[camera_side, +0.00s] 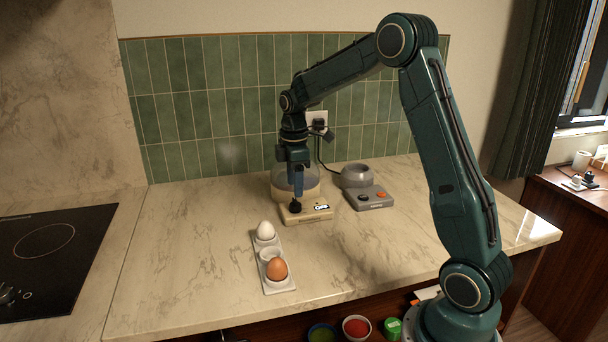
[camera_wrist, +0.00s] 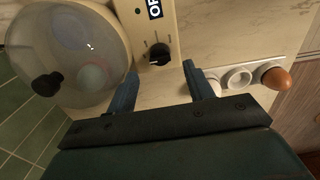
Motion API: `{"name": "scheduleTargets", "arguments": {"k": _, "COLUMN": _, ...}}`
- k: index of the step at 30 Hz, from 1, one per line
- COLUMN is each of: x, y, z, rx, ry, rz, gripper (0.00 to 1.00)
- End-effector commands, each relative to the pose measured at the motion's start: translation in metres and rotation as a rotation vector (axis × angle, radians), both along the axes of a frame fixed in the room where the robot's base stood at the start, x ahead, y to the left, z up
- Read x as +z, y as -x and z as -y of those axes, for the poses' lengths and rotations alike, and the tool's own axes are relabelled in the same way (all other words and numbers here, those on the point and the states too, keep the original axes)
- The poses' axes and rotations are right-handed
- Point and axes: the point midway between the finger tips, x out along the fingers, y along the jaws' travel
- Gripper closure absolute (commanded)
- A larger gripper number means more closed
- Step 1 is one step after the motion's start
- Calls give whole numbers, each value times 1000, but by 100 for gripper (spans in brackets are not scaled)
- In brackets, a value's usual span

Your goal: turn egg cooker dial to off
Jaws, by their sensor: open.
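The egg cooker (camera_side: 318,214) is beige with a clear domed lid (camera_wrist: 62,50) that has a black knob on top. I cannot tell exactly which mark the dial points at. My gripper (camera_wrist: 160,72) is open, with one finger on each side of the dial. In the side view my gripper (camera_side: 297,188) is just above the panel. I cannot tell whether the fingers touch the dial.
A white egg holder (camera_side: 274,262) with a white egg (camera_side: 265,231) and a brown egg (camera_side: 277,269) lies in front. A grey appliance (camera_side: 369,197) with a black knob and an orange button stands to the right. A black cooktop (camera_side: 50,250) is at left.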

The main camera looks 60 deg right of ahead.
Motion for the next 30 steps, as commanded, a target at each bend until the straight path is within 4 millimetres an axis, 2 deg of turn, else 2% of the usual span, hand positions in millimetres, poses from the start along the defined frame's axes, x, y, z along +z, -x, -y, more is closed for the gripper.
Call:
{"name": "scheduleTargets", "arguments": {"k": 3, "x": 23, "y": -1, "z": 0, "rx": 0, "ry": 1, "rz": 4, "gripper": 48}}
{"name": "scheduleTargets", "arguments": {"k": 9, "x": 55, "y": 0, "z": 0, "rx": 1, "ry": 1, "rz": 3, "gripper": 48}}
{"name": "scheduleTargets", "arguments": {"k": 15, "x": 76, "y": 0, "z": 0, "rx": 1, "ry": 1, "rz": 2, "gripper": 48}}
{"name": "scheduleTargets", "arguments": {"k": 21, "x": 83, "y": 0, "z": 0, "rx": 1, "ry": 0, "rz": 0, "gripper": 48}}
{"name": "scheduleTargets", "arguments": {"k": 30, "x": 83, "y": 0, "z": 0, "rx": 1, "ry": 0, "rz": 0, "gripper": 48}}
